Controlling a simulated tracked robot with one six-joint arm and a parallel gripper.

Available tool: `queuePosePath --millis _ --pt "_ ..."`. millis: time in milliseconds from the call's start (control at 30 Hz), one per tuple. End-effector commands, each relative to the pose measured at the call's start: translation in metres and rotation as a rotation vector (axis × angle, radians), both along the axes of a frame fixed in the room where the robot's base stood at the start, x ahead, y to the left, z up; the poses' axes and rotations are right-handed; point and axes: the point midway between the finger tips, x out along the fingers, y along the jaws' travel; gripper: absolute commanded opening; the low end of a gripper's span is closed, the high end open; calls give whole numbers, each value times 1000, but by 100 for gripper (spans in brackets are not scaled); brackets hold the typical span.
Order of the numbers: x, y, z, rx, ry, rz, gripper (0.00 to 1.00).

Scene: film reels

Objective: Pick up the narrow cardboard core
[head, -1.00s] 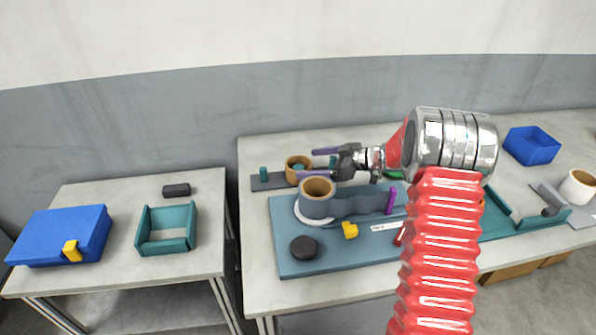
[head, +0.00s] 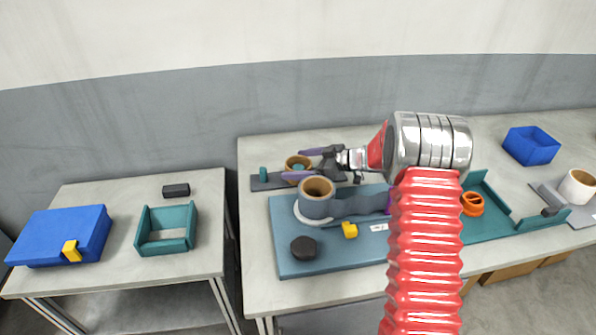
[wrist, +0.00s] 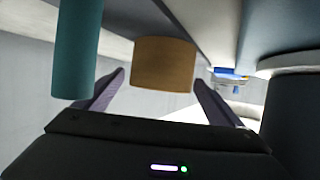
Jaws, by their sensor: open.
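The narrow cardboard core (head: 289,163) is a tan ring standing upright over a teal peg on a dark grey plate, at the back left of the right-hand table. My gripper (head: 292,165) is open, its two purple fingers reaching left to either side of this core. In the wrist view the core (wrist: 163,64) shows between the fingertips of my gripper (wrist: 160,80), with a finger on each side and no clear contact. The near finger hides part of the core in the head view.
A second teal peg (head: 263,174) stands left of the core; it looms at left in the wrist view (wrist: 75,45). A grey-wrapped reel with a tan core (head: 317,198) stands close in front on a blue board (head: 290,262). A teal tray (head: 480,227) lies right.

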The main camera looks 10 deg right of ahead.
Motion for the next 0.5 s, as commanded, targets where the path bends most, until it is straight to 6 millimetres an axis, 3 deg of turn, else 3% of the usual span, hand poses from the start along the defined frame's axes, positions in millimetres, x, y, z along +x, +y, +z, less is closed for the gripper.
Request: queuePosePath --millis 500 --pt "0 0 0 0 0 0 57"
